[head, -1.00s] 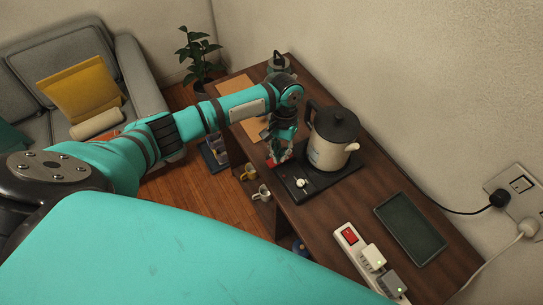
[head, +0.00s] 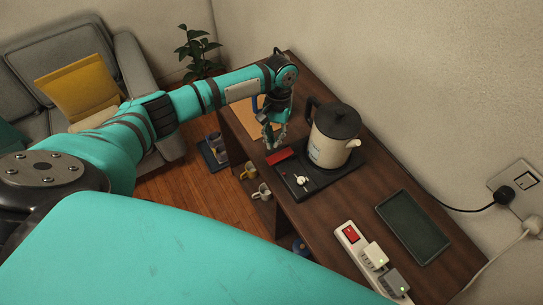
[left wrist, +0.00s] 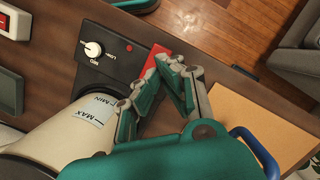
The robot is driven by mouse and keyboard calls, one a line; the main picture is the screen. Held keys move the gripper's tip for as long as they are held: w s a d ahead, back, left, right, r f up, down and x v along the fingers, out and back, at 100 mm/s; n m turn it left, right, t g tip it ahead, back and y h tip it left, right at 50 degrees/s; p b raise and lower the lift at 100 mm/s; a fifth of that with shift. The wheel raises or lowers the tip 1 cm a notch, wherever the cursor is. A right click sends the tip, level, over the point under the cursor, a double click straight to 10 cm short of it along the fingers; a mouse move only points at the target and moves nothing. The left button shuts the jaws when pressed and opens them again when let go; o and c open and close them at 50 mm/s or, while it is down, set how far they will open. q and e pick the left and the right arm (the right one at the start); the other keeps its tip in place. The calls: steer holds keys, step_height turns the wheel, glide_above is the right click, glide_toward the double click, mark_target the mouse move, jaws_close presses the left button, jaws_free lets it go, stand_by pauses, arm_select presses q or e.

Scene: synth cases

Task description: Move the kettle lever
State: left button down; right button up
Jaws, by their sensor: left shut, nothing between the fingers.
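The kettle (head: 327,150) is cream with a black lid and stands on a black base (head: 322,180) on the desk. In the left wrist view its body (left wrist: 75,135) shows MIN and MAX marks. A red lever (head: 280,156) lies at the base's left edge, beside a white knob (head: 301,180). It also shows in the left wrist view (left wrist: 157,55), partly behind my fingers. My left gripper (head: 272,146) is shut and empty, its fingertips (left wrist: 172,66) close to the lever; I cannot tell whether they touch. My right gripper is not in view.
A power strip (head: 346,236) with plugs and a dark tray (head: 412,226) lie on the near desk (head: 325,220). An orange-tan mat (left wrist: 247,127) and a blue handle (left wrist: 256,150) are near my left wrist. Mugs (head: 262,192) sit below the desk edge. A wall (head: 420,80) bounds the right.

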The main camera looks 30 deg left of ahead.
mark_target(272, 158)
arm_select(q)
steer(key=b+x, duration=0.4)
steer(key=x, duration=0.1)
steer(key=shift+f, duration=0.15)
steer(key=shift+f+b, duration=0.3)
steer(key=shift+f, duration=0.4)
steer(key=shift+w+a+r, duration=0.15)
steer(key=shift+w+r, duration=0.1)
steer(key=shift+w, duration=0.5)
steer(key=shift+w+a+r, duration=0.2)
steer(key=shift+w+r, duration=0.05)
steer(key=shift+w, duration=0.5)
steer(key=shift+r, duration=0.1)
steer(key=v, duration=1.2)
